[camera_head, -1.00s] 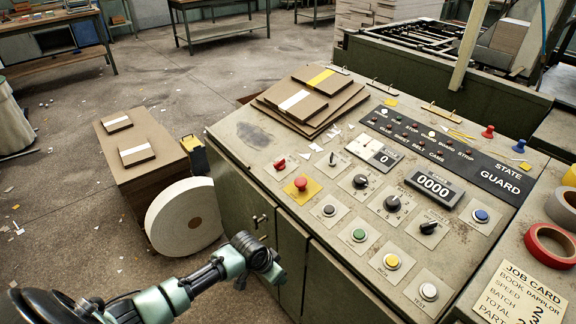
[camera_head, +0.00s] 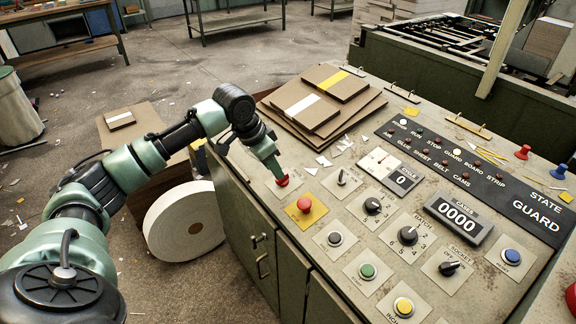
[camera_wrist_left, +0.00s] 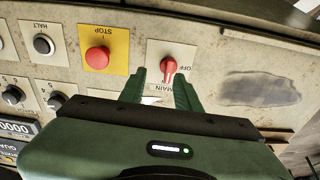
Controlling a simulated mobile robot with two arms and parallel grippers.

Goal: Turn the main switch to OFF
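The main switch is a red rotary knob on a pale plate, at the near left corner of the control panel. In the head view the red knob (camera_head: 283,181) shows just below my left gripper (camera_head: 272,164). In the left wrist view the main switch (camera_wrist_left: 169,67) appears upside down, with the words MAIN and OFF beside it. My left gripper (camera_wrist_left: 161,88) is open there, its two green fingers pointing at the switch, one to each side. I cannot tell whether they touch it. My right gripper is not in view.
The red stop button (camera_head: 304,205) on its yellow plate sits close to the main switch. Other knobs and buttons fill the panel (camera_head: 335,262). Stacked boards (camera_head: 322,118) lie behind my left gripper. A white roll (camera_head: 186,222) stands on the floor at the left.

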